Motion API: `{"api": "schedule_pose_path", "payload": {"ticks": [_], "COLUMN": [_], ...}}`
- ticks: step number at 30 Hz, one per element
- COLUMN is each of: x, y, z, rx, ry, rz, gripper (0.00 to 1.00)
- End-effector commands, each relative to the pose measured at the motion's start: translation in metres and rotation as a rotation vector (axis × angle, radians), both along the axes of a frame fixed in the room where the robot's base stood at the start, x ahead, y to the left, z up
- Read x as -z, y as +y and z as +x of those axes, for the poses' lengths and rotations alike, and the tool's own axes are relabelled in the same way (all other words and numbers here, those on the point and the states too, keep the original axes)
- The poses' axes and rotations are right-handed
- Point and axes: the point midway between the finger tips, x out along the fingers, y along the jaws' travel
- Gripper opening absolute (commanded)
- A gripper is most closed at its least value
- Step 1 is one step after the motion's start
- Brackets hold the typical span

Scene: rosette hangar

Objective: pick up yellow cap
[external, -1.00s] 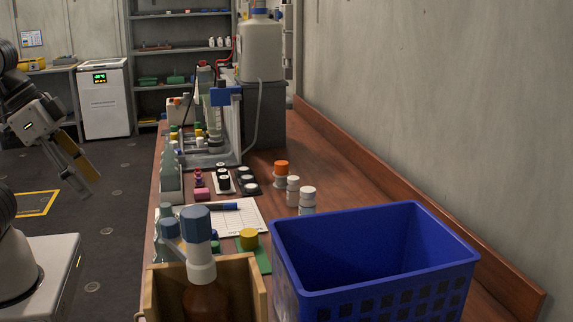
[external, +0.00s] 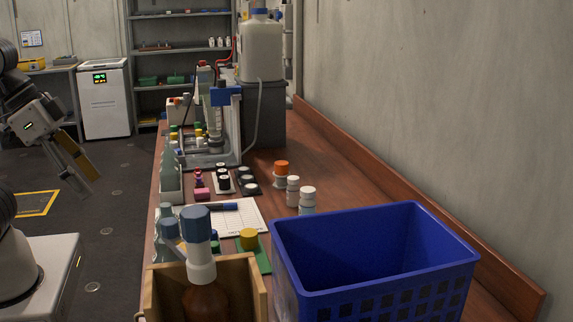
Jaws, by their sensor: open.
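A yellow cap (external: 248,238) sits on a green base (external: 263,256) on the wooden bench, between the wooden box and the blue crate. Smaller yellow caps (external: 199,133) show farther back among the bottles, too small to tell apart well. My gripper (external: 88,188) is at the far left, off the bench, pointing down over the floor. It is open and empty, well to the left of the yellow cap.
A blue crate (external: 375,217) stands right of the cap. A wooden box (external: 257,289) holding a blue-capped brown bottle (external: 204,300) is in front. White-capped bottles (external: 307,201), an orange-capped bottle (external: 281,174) and a paper sheet (external: 237,219) lie behind. The bench's right side behind the crate is clear.

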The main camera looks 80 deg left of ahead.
Motion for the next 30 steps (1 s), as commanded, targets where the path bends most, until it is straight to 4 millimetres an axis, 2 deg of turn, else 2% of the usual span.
{"api": "schedule_pose_path", "payload": {"ticks": [5,11,21,30], "x": [-0.004,-0.016,-0.046,-0.067], "y": [0.008,0.033,0.093,0.134], "z": [0.011,0.045,0.131,0.204], "rx": [-0.014,-0.045,-0.071,-0.029], "ry": [-0.017,-0.072,-0.215,-0.333], "rz": [0.022,0.095,0.266,0.388], "gripper": [0.51,0.51,0.51,0.51]}}
